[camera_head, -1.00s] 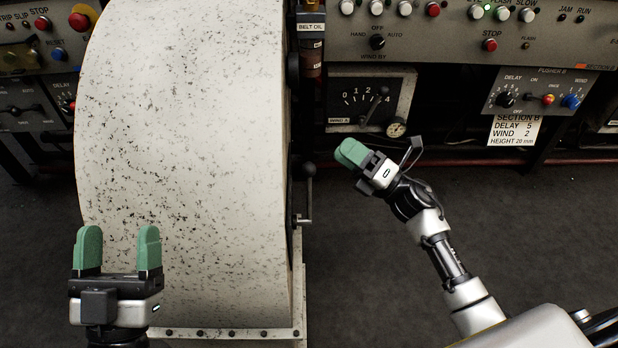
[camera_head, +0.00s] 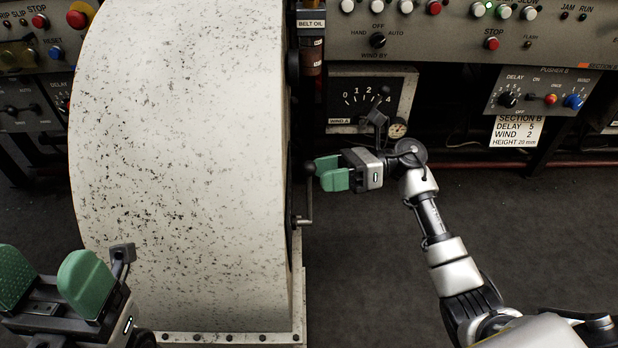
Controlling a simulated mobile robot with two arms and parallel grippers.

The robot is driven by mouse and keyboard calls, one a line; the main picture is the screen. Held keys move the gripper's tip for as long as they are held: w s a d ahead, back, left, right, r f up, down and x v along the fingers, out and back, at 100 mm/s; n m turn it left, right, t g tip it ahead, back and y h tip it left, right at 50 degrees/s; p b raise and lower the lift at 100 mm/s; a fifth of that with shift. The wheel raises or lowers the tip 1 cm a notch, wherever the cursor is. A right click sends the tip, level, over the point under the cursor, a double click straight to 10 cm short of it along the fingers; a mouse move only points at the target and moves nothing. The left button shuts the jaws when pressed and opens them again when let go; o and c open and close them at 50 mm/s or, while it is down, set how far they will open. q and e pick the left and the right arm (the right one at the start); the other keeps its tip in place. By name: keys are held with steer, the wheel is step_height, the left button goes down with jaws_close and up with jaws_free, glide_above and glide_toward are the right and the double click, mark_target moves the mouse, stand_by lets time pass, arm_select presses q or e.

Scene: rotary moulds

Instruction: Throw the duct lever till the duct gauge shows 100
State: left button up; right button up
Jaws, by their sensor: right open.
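No part that I can read is labelled duct. A dark lever (camera_head: 381,96) crosses the WIND A scale plate (camera_head: 352,84), marked 0 to 4, with its knob near 4. A small round white gauge (camera_head: 397,129) is at that plate's lower right; its reading is too small to make out. Another lever with a dark ball knob (camera_head: 309,168) stands at the drum's right side. My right gripper (camera_head: 320,173) is open, its green fingers pointing left close to this knob; I cannot tell whether they touch it. My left gripper (camera_head: 50,280) is open and empty at the lower left.
The big speckled white drum (camera_head: 185,170) fills the left middle. A control panel (camera_head: 455,40) with buttons runs along the top. The PUSHER B box (camera_head: 535,92) and a SECTION B card (camera_head: 517,131) are at the right. The dark floor (camera_head: 560,230) is clear.

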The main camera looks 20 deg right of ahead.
mark_target(309, 176)
steer(key=shift+w+a, duration=0.1)
steer(key=shift+a, duration=1.75)
